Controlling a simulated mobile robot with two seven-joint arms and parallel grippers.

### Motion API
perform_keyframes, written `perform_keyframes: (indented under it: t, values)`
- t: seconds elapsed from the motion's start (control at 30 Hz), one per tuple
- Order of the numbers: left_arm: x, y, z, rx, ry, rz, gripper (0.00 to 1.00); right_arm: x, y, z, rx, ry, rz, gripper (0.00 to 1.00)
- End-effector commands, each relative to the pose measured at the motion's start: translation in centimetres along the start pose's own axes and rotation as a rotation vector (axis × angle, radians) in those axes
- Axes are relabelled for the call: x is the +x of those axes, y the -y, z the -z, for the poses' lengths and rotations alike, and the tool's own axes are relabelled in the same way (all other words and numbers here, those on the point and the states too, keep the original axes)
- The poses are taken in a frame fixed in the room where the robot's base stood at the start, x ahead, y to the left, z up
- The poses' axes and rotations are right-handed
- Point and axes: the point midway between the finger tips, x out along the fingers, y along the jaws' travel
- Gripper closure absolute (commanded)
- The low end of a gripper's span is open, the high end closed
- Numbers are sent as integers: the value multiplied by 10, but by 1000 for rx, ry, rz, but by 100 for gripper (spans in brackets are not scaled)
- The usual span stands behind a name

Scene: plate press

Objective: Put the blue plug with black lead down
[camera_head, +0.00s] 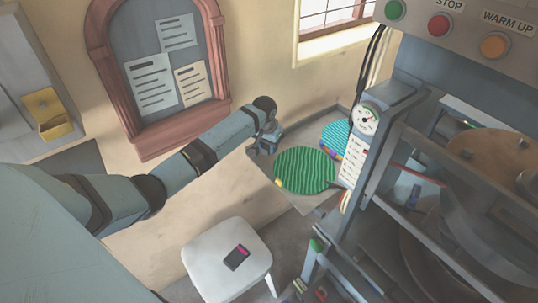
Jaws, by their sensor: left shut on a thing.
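My left gripper (262,148) is at the end of my left arm, over the near left corner of a grey shelf (325,207) by the wall. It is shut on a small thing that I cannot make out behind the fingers. No blue plug shows clearly. Black leads (371,68) hang down the wall beside the press, and I cannot tell what they end in. My right gripper is not in view.
A green ridged disc (303,171) lies on the shelf, just right of my left gripper. A teal disc (337,134) lies behind it. The press (391,94) with a dial stands right. A white stool (213,258) below holds a dark phone-like thing (236,257).

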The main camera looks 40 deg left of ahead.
Motion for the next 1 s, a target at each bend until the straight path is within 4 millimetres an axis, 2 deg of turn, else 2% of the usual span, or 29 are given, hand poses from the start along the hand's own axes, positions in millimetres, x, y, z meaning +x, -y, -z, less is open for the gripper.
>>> perform_keyframes:
  t: [0.17, 0.43, 0.8, 0.83, 0.9, 0.93, 1.0]
  values:
    - [12, 0, -2, -1, 0, -1, 88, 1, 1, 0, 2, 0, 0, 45]
    - [48, 0, -6, 0, 0, 0, 88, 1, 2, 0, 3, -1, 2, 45]
    - [52, 0, -7, 0, -1, 0, 88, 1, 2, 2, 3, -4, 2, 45]
    - [52, 0, -7, 0, -1, 0, 57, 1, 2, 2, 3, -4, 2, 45]
    - [52, 0, -7, 0, -1, 0, 41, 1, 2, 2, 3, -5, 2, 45]
    - [52, 0, -7, 0, -1, 0, 37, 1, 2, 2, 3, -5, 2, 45]
    - [52, 0, -7, 0, -1, 0, 37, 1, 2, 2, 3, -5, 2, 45]
